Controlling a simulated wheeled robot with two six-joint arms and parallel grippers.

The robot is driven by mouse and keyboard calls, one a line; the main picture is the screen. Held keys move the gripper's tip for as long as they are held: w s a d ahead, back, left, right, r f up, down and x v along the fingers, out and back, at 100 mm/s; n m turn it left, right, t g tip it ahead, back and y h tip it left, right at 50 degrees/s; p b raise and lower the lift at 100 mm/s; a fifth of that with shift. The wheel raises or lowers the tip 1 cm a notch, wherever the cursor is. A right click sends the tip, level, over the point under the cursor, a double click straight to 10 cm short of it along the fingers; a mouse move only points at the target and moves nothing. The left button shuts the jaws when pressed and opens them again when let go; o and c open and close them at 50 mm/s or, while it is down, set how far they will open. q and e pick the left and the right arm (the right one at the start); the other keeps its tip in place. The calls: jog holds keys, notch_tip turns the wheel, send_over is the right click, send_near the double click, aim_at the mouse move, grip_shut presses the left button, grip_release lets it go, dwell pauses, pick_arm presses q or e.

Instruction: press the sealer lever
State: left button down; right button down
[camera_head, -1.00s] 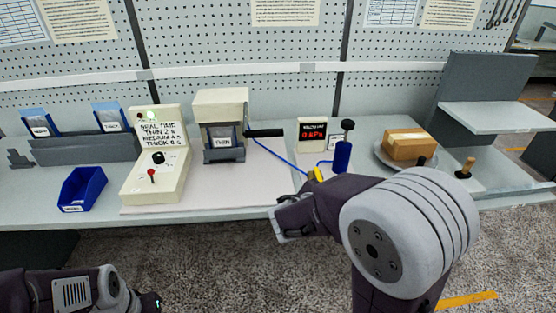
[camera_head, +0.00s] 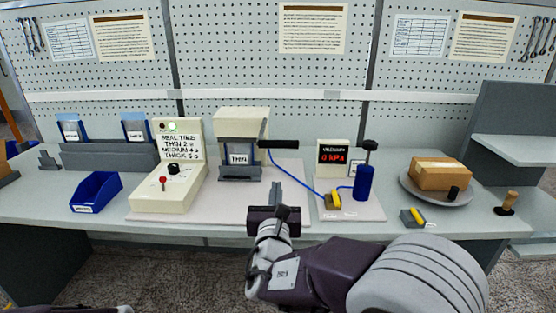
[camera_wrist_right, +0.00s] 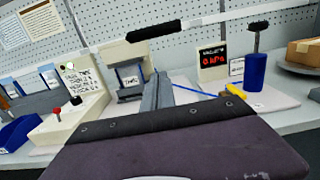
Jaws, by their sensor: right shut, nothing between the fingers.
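The sealer (camera_head: 242,124) is a cream press at the back of the bench, with a black lever (camera_head: 279,144) sticking out to its right. A packet labelled THIN (camera_head: 239,158) stands in its grey holder. In the right wrist view the lever (camera_wrist_right: 154,30) shows above the fingertips, apart from them. My right gripper (camera_head: 277,188) is shut and empty, in front of and below the lever, pointing toward the back; its fingers (camera_wrist_right: 157,92) show together in the wrist view. Only a sliver of my left arm shows at the bottom left edge.
A cream control box (camera_head: 169,182) with a lit green light and seal times stands left of the sealer. A blue bin (camera_head: 96,192) is further left. Right are a vacuum gauge (camera_head: 333,157), a blue pump (camera_head: 363,182) with a hose, and a cardboard box (camera_head: 441,174) on a round plate.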

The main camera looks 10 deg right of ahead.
jog(key=w+d+r+p, duration=0.2)
jog(key=w+r, duration=0.2)
jog(key=w, duration=0.4)
jog(key=shift+w+d+r, duration=0.15)
jog(key=shift+w+d, duration=0.15)
jog(key=shift+w, duration=0.1)
